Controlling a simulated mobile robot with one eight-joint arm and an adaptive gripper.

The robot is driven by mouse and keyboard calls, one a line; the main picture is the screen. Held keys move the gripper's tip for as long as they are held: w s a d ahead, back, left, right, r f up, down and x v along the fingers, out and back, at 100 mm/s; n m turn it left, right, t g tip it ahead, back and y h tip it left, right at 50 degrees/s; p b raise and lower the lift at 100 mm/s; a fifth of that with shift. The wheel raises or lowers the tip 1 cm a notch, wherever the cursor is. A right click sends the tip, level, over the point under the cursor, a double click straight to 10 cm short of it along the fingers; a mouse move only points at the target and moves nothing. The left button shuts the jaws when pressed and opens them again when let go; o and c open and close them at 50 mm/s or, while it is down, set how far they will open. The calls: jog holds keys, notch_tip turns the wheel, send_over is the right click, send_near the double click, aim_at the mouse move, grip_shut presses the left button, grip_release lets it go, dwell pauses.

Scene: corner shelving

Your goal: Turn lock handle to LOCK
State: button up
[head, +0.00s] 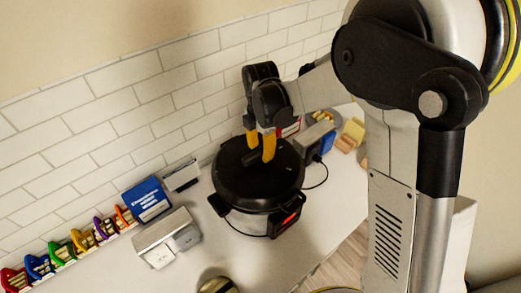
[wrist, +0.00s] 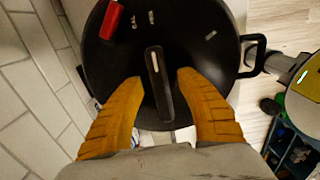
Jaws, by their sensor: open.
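A black round cooker (head: 232,192) stands on the counter, with an orange-lit panel on its front. Its dark lid shows from above in the wrist view (wrist: 110,75). The lock handle (wrist: 158,88) is a long black bar across the lid, pointing nearly up and down in the wrist view. My gripper (wrist: 159,78) is open, with one yellow finger on each side of the bar and a gap visible on both sides. In the head view, my gripper (head: 260,150) points down over the lid.
A red piece (wrist: 111,19) sits on the lid near its edge. A side handle (wrist: 252,54) sticks out at the right. A white tiled wall (head: 130,110) is close behind. A blue box (head: 146,199) and grey boxes stand left of the cooker; a cable lies at its right.

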jog(key=shift+f, duration=0.45)
grip_shut()
jog(key=shift+s+f+m+b, duration=0.1)
jog(key=shift+s+m+b, duration=0.05)
jog(key=shift+m+b, duration=0.9)
jog(key=m+b, duration=0.2)
jog(key=m, duration=0.1)
jog(key=shift+s+d+m, duration=0.1)
jog(key=shift+s+m, duration=0.05)
jog(key=shift+m, duration=0.1)
jog(key=m+b, duration=0.1)
jog(key=m, duration=0.3)
jog(key=m+b, duration=0.1)
jog(key=m, duration=0.1)
jog(key=shift+s+b, duration=0.25)
jog(key=shift+b, duration=0.1)
jog(key=shift+m, duration=0.3)
